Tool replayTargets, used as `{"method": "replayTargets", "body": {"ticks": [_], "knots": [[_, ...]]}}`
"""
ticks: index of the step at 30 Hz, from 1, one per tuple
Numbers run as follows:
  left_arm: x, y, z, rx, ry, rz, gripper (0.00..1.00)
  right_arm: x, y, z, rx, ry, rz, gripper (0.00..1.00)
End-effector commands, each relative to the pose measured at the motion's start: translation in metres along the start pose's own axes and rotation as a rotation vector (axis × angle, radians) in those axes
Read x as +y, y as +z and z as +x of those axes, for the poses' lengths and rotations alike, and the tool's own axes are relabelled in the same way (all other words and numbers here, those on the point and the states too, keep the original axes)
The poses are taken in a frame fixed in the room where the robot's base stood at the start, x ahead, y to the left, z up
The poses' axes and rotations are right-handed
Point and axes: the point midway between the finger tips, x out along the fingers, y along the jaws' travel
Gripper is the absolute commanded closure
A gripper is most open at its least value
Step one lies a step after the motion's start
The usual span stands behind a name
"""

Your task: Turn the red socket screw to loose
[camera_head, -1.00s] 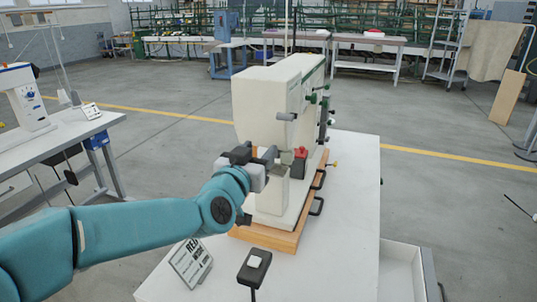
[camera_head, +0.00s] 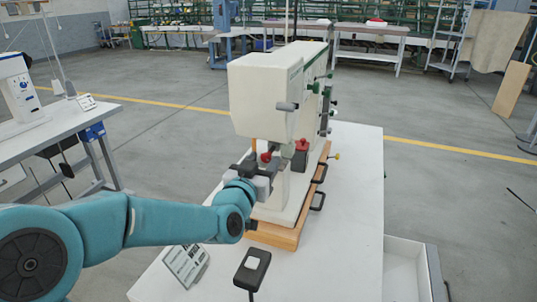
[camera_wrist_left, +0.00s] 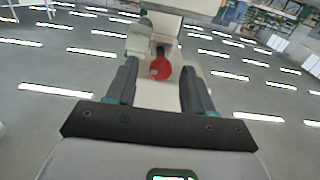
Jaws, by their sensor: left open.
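The red socket screw (camera_wrist_left: 160,69) shows as a round red head in the left wrist view, in line between the two fingers. In the head view a small red part (camera_head: 266,157) shows at my left gripper (camera_head: 269,168), and it looks like the same screw. My left gripper is open, its fingers on either side of the screw in the wrist view. I cannot tell whether they touch it. The screw is on the cream press (camera_head: 262,98). My right gripper is not in view.
A second red knob (camera_head: 302,145) tops a black block on the press's right side. The press stands on a wooden base (camera_head: 272,234) on a white table (camera_head: 345,205). A black switch box (camera_head: 252,268) and a sign (camera_head: 186,264) lie in front.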

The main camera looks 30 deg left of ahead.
Motion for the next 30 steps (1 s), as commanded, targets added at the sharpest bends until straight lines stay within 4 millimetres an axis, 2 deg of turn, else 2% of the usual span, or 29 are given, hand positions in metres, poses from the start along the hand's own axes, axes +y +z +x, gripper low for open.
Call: {"method": "replayTargets", "body": {"ticks": [3,7,12,18,23,30], "knots": [[0.000,-0.001,0.022,-0.003,0.000,0.001,0.48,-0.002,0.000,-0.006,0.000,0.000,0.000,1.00],[-0.001,-0.001,0.037,-0.002,0.000,0.001,0.48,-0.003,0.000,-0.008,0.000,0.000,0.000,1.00],[-0.001,0.000,0.045,-0.001,0.000,0.000,0.48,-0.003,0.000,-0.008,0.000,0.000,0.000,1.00],[-0.001,0.000,0.045,-0.001,0.000,0.001,0.48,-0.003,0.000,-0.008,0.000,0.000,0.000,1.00],[-0.001,0.000,0.044,-0.001,0.000,0.001,1.00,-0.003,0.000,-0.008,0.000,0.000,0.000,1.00],[-0.001,0.001,0.044,-0.001,0.000,-0.009,1.00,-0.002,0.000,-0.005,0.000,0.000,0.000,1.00]]}}
